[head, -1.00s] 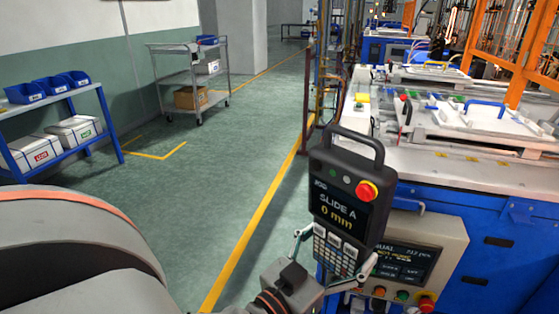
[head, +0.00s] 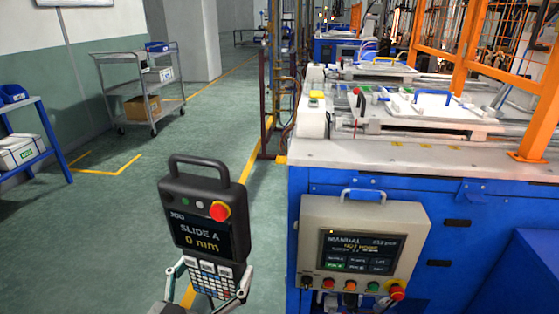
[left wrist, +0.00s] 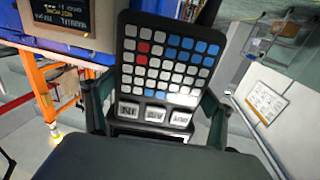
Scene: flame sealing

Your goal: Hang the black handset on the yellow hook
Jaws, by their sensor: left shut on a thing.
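The black handset (head: 198,225) has a top handle loop, a red knob, a screen reading "SLIDE A 0 mm" and a keypad. It is upright, slightly tilted, in front of the machine's left side. My left gripper (head: 210,281) is shut on it, with one finger on each side of the keypad. In the left wrist view the handset's keypad (left wrist: 165,65) lies between the fingers of that gripper (left wrist: 160,108). I cannot make out the yellow hook for certain; a yellow-topped part (head: 316,95) sits at the machine's left corner. My right gripper is not in view.
The blue machine (head: 455,205) fills the right side, with a beige control panel (head: 362,205) on its front and orange frame posts (head: 541,110) above. A grey cart (head: 137,88) and blue shelf (head: 38,130) stand at left. The green floor between is clear.

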